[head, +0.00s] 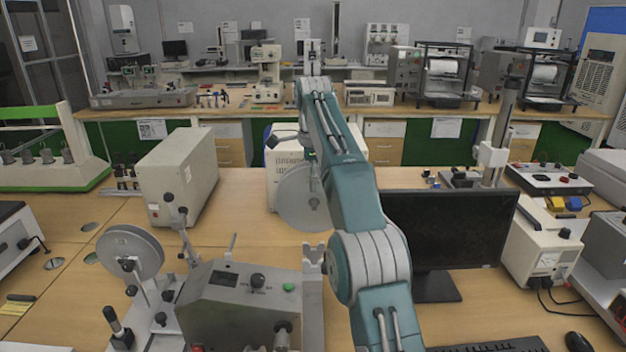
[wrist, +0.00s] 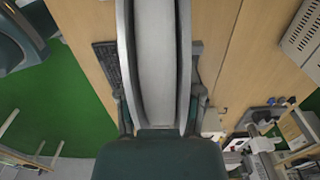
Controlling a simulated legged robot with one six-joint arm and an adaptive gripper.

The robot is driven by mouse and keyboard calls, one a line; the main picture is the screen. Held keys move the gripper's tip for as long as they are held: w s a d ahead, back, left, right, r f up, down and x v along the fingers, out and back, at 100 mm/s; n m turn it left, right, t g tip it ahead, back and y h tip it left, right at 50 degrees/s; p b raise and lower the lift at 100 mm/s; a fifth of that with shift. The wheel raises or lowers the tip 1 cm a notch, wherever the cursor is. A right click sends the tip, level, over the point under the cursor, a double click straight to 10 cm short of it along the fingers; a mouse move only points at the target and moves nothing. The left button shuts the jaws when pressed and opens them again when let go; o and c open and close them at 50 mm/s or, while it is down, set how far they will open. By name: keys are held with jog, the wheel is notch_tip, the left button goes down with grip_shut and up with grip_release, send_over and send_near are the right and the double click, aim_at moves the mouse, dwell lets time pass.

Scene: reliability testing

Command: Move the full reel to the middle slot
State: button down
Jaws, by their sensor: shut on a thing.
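My gripper (wrist: 162,110) is shut on a reel (wrist: 160,60) with grey flanges and a pale winding. The reel fills the middle of the wrist view, edge-on, between the fingers. In the head view the held reel (head: 298,207) is a grey disc hanging beyond the bench machine, partly hidden by my arm. A second grey reel (head: 130,252) sits on the stand at the left of the machine (head: 240,302). An upright notched bracket (head: 313,268) stands at the machine's right with no reel on it. I cannot tell which place is the middle slot.
A black monitor (head: 448,232) stands just right of my arm, with a keyboard (head: 490,346) in front. A beige box (head: 180,175) stands to the left. A white instrument (head: 540,240) is at the right. Bare wooden bench shows around the held reel.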

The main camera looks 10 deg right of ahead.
aim_at(314, 225)
jog(key=shift+f, duration=6.6)
jog(key=shift+r, duration=0.1)
